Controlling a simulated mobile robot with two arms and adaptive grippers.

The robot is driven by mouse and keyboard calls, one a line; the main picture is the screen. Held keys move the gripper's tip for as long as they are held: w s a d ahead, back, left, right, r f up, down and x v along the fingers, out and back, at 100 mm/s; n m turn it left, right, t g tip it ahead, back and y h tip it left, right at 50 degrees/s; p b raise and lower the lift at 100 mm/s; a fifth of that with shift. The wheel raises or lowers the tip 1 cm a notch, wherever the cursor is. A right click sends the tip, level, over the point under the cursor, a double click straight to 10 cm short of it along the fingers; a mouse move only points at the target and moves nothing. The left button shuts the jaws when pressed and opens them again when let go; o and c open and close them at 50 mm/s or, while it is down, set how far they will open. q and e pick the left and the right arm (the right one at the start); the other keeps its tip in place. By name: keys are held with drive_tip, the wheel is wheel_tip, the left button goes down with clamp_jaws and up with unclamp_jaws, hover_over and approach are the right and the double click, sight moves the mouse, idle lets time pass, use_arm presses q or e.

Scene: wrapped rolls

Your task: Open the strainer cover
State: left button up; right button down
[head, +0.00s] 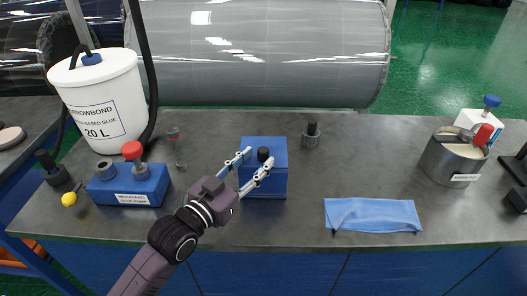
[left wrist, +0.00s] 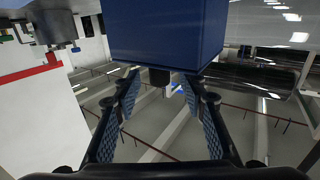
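A blue box (head: 264,183) with a black knob (head: 263,153) on top stands near the front middle of the bench; it looks like the strainer, its lid closed. My left gripper (head: 259,157) reaches in from the front left, its two fingers apart at the height of the knob. In the left wrist view the blue box (left wrist: 165,35) appears upside down, and its black knob (left wrist: 160,77) is between the open fingertips (left wrist: 160,82), with a gap on both sides. My right gripper is not in view.
A blue block (head: 128,186) with a red knob and a white glue bucket (head: 102,103) stand at left. A blue cloth (head: 373,214) and a metal can (head: 452,159) are at right. A large wrapped roll (head: 260,55) lies behind.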

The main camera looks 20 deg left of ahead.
sight(260, 158)
use_arm(q)
drive_tip(key=x, duration=0.3)
drive_tip(key=shift+w+d, duration=0.1)
drive_tip(key=shift+w, duration=0.15)
drive_tip(key=shift+f, duration=0.1)
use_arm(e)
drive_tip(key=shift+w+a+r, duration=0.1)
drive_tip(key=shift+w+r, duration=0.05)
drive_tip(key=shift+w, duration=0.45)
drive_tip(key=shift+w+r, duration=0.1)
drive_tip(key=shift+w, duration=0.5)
use_arm(q)
drive_tip(key=shift+c, duration=0.7)
clamp_jaws()
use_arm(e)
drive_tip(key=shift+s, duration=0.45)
